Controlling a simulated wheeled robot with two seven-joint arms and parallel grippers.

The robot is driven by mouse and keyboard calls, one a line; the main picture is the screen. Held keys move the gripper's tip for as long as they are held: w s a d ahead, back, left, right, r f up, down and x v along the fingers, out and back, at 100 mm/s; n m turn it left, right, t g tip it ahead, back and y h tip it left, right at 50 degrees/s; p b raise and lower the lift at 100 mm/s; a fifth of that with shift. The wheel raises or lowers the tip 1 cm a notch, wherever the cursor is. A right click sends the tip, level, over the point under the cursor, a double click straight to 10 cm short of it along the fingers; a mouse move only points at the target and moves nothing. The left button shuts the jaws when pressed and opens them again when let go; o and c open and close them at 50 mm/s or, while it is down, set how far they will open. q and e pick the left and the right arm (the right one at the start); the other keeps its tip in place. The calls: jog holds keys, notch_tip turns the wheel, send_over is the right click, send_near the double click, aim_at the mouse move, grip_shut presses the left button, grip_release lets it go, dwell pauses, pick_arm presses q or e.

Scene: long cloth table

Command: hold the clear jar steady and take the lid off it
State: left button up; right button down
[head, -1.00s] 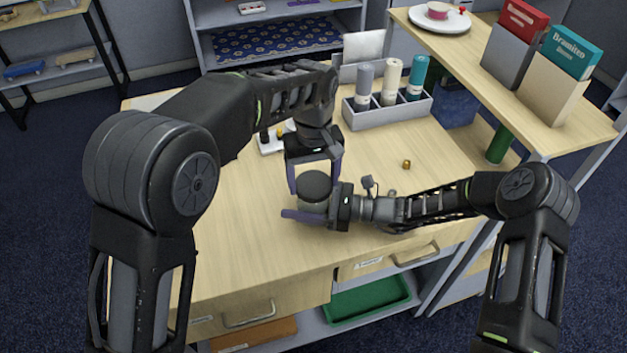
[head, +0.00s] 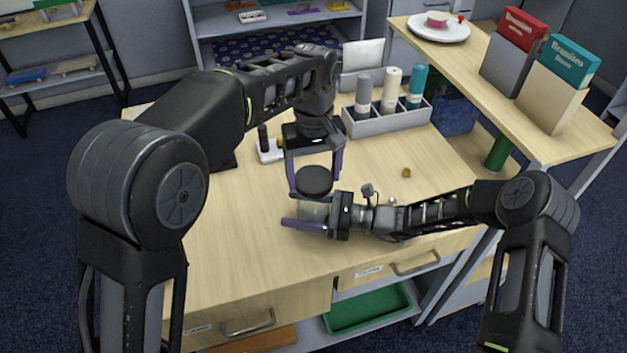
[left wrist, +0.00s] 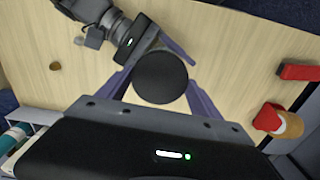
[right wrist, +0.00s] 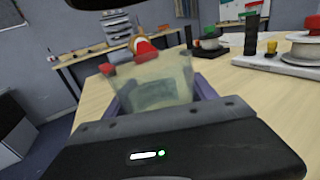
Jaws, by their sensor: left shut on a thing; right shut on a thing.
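The round black lid (head: 314,180) sits between the fingers of my left gripper (head: 314,190), which is shut on it from above. It also shows in the left wrist view (left wrist: 162,77). The clear jar (head: 311,210) is held sideways by my right gripper (head: 306,222), shut around its body. In the right wrist view the jar (right wrist: 155,80) is upright and see-through, with its top rim bare. A dark edge at the top of that view looks like the lid (right wrist: 105,4), apart from the jar and above it. The lid hides part of the jar in the left wrist view.
A small brown piece (head: 406,173) lies right of the jar. A white base with dark pegs (head: 268,153) stands behind the left gripper. The table's front left is clear.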

aim_at(313, 178)
pick_arm(q)
jog(key=shift+r, duration=0.1)
pick_arm(e)
jog(key=shift+c, duration=1)
grip_release()
pick_arm(q)
notch_tip(313, 178, down, 4)
jog(key=b, duration=0.3)
jog(key=shift+r+b, duration=0.15)
jog(key=shift+b, duration=0.15)
pick_arm(e)
jog(key=d, duration=0.3)
jog(key=s+d, duration=0.1)
jog(key=d, duration=0.3)
jog(key=s+d, duration=0.1)
jog(key=d, duration=0.3)
jog(key=shift+d+f, duration=0.1)
jog(key=shift+d, duration=0.35)
